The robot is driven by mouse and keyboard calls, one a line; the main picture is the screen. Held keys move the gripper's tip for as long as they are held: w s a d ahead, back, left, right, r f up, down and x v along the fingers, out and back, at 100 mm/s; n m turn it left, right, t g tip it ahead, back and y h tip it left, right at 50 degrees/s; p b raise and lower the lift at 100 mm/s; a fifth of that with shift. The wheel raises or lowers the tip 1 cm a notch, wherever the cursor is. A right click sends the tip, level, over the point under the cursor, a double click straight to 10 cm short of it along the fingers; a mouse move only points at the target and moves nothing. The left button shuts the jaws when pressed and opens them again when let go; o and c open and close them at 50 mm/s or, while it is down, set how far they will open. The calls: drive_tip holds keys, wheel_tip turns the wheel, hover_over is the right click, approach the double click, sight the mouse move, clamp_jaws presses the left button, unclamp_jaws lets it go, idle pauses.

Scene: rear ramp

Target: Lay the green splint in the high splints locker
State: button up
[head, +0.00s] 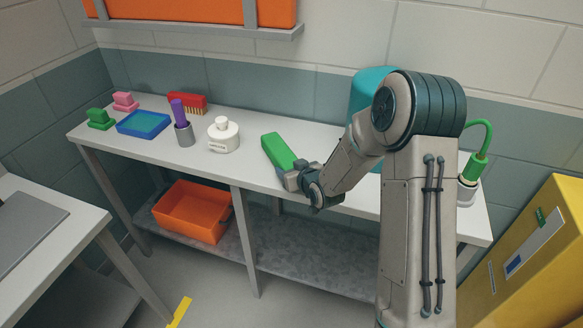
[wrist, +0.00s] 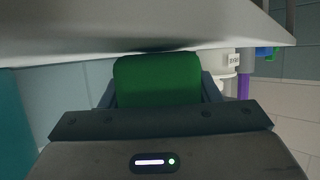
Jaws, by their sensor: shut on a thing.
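The green splint (head: 277,151) is a long green block held over the front of the white bench. My gripper (head: 299,178) is shut on it. In the wrist view the splint (wrist: 158,82) sits between my two fingers, close to the pale bench surface; I cannot tell whether it touches. A small green patch shows on the other side of my gripper in the head view. An orange locker-like box (head: 190,12) is mounted high on the wall at the top left, partly out of frame. No label on it is visible.
The bench (head: 245,178) bears a white bottle (head: 223,136), a grey cup (head: 184,134) with a purple item, a blue tray (head: 144,124) and a red brush (head: 187,102). A teal object stands behind my arm. An orange bin (head: 193,212) sits below; a yellow cabinet (head: 535,262) stands right.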

drive_tip(key=shift+f+b, duration=0.25)
drive_tip(key=shift+b, duration=0.05)
drive_tip(key=o, duration=1.1)
drive_tip(key=shift+o, duration=0.2)
drive_tip(key=shift+r, duration=0.1)
